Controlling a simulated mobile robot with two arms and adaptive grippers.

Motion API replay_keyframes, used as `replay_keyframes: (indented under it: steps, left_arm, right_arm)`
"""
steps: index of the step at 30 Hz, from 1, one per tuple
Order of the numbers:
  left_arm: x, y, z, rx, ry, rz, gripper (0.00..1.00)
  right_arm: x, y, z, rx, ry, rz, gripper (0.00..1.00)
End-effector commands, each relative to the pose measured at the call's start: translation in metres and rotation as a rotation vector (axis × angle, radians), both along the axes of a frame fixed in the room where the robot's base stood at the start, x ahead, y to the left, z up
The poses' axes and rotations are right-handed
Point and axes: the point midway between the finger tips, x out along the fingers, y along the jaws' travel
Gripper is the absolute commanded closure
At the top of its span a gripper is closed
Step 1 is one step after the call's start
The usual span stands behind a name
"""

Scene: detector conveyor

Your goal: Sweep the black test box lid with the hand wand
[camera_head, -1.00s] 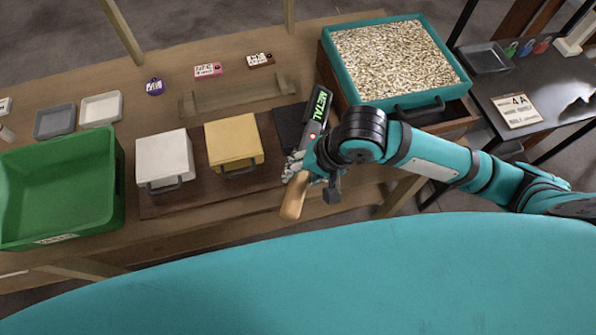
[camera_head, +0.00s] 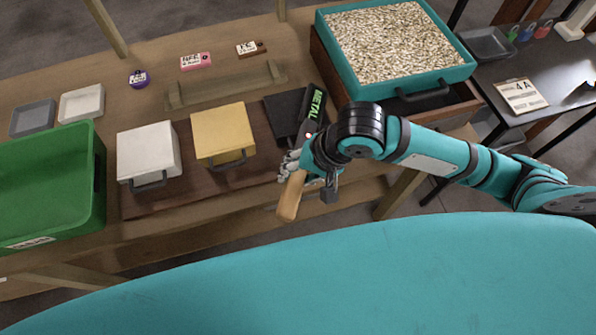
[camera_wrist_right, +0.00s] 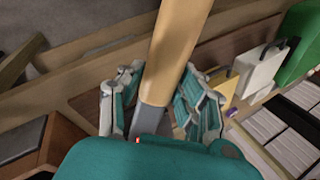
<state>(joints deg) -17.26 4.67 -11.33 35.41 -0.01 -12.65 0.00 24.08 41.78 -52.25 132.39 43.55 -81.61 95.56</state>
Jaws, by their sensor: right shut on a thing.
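My right gripper (camera_head: 303,168) is shut on the hand wand, whose wooden handle (camera_head: 291,196) sticks out toward me. The wand's black paddle (camera_head: 313,108) shows a green METAL label and points away over the right edge of the black test box (camera_head: 284,112). Whether the paddle touches the lid cannot be told. The paddle and hand hide the box's right and near parts. In the right wrist view the handle (camera_wrist_right: 178,45) passes between the fingers of my right gripper (camera_wrist_right: 160,95). My left gripper is not in view.
A yellow box (camera_head: 222,132) and a white box (camera_head: 148,150) stand left of the black one on a dark brown board. A green bin (camera_head: 98,190) is farther left. A teal tray of pellets (camera_head: 468,72) stands at right. A wooden rail (camera_head: 225,88) lies behind the boxes.

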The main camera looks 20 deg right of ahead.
Motion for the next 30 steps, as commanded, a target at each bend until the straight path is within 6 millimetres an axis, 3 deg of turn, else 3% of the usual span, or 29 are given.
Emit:
replay_keyframes:
  steps: [1, 14, 28, 30]
  left_arm:
    - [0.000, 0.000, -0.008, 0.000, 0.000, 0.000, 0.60]
    - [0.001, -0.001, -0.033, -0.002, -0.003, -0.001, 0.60]
    - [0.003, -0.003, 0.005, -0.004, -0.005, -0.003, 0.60]
    - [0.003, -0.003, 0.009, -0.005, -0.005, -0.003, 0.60]
  right_arm:
    - [0.000, 0.000, -0.007, 0.001, -0.002, 0.000, 1.00]
    - [0.017, 0.031, -0.007, 0.002, -0.005, 0.002, 1.00]
    - [0.033, 0.064, 0.001, 0.002, 0.001, 0.001, 1.00]
    - [0.030, 0.055, 0.000, -0.002, 0.001, -0.001, 1.00]
